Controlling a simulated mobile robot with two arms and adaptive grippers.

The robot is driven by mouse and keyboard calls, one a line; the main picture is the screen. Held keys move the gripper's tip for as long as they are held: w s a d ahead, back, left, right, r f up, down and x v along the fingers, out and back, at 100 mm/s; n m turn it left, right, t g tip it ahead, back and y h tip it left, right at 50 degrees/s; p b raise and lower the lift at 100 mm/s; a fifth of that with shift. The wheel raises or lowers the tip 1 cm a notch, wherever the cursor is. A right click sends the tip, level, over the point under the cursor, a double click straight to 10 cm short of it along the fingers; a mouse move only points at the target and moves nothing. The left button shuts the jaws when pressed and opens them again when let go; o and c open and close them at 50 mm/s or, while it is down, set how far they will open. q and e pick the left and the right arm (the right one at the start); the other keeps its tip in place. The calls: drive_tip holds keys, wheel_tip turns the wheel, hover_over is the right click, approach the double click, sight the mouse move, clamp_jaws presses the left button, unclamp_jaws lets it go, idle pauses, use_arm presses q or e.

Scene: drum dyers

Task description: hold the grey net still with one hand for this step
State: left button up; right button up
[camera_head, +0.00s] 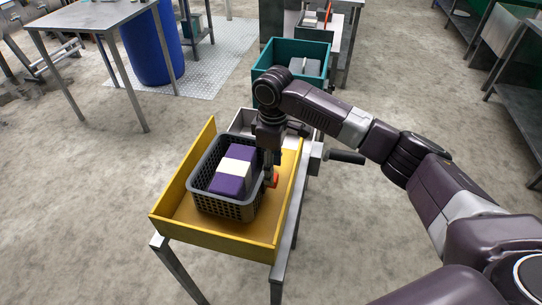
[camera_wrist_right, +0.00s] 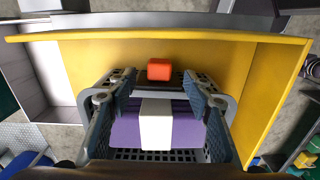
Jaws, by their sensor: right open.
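The grey net is a dark grey perforated basket (camera_head: 212,207) standing upright in a yellow tray (camera_head: 205,236). A purple bundle with a white band (camera_head: 230,177) lies inside it. My right gripper (camera_head: 269,178) points down at the basket's right side. In the right wrist view my right gripper (camera_wrist_right: 158,80) is open. Its two fingers are apart, over the basket, with the purple bundle below and between them. An orange block (camera_wrist_right: 158,69) shows beyond the fingertips at the basket's rim. Whether the fingers touch the basket, I cannot tell. My left gripper is not in view.
The yellow tray sits on a metal-legged stand (camera_head: 175,268). Behind it is a teal bin (camera_head: 285,50) with grey contents. A blue barrel (camera_head: 150,50) and a metal table (camera_head: 88,16) stand at the back left. The floor left of the stand is clear.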

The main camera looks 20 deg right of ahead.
wheel_tip(320, 180, down, 4)
drive_tip(key=shift+r, duration=0.15)
drive_tip(key=shift+f+p, duration=0.3)
drive_tip(key=shift+f, duration=0.3)
drive_tip(key=c, duration=1)
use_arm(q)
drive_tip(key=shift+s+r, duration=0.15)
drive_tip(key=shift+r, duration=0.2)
use_arm(e)
clamp_jaws()
